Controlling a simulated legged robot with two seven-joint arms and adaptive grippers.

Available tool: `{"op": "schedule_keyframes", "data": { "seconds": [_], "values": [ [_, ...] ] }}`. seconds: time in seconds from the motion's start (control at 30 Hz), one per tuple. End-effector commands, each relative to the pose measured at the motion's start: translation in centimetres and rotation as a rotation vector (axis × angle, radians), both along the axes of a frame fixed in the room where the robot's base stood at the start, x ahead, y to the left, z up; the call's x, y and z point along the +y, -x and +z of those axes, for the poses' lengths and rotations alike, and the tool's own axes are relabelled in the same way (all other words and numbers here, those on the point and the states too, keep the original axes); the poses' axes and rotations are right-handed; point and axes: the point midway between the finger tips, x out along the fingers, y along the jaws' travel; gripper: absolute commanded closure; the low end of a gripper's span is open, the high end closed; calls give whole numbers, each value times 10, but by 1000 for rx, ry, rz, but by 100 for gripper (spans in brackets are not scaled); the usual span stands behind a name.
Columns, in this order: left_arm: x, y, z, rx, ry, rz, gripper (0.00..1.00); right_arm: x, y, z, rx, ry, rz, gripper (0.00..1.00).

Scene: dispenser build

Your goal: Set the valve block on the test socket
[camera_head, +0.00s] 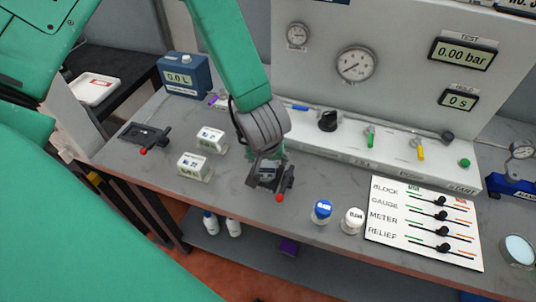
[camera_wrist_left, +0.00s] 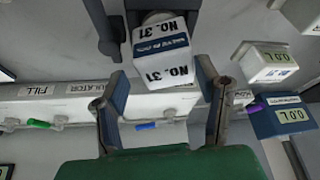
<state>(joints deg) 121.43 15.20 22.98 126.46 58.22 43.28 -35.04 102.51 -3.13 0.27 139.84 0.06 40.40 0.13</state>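A white block marked NO. 31 (camera_wrist_left: 163,65), with a blue label, shows in the left wrist view at a grey fixture (camera_wrist_left: 183,8); I take it as the valve block. My left gripper (camera_wrist_left: 160,75) is open, its two fingers apart on either side of the block's lower end, with gaps visible. In the head view my left gripper (camera_head: 268,158) is low over a dark fixture with a red-knobbed lever (camera_head: 284,188) on the bench, and mostly hides what sits there. Whether the block is fully seated cannot be told. My right gripper is not in view.
Two white blocks (camera_head: 193,166) and a dark clamp plate with a red knob (camera_head: 145,135) are to the left. Blue-capped and white-capped jars (camera_head: 321,211) and a board of sliders (camera_head: 425,222) are to the right. The gauge panel (camera_head: 390,70) stands behind.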

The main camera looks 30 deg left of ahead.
Motion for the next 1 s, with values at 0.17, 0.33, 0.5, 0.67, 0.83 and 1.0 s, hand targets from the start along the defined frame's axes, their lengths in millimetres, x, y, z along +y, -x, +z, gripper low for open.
{"op": "schedule_keyframes", "data": {
  "seconds": [0.17,0.33,0.5,0.67,0.83,1.0],
  "values": [
    [-3,5,16,-1,0,-1,43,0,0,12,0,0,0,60],
    [-5,9,27,-1,0,-2,43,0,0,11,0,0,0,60],
    [-8,13,40,-2,-1,-2,43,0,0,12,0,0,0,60],
    [-10,17,52,-2,0,-1,43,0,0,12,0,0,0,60],
    [-12,22,64,-1,0,-1,43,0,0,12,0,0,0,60],
    [-15,26,77,-1,-2,-2,43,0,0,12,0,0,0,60]
  ]
}}
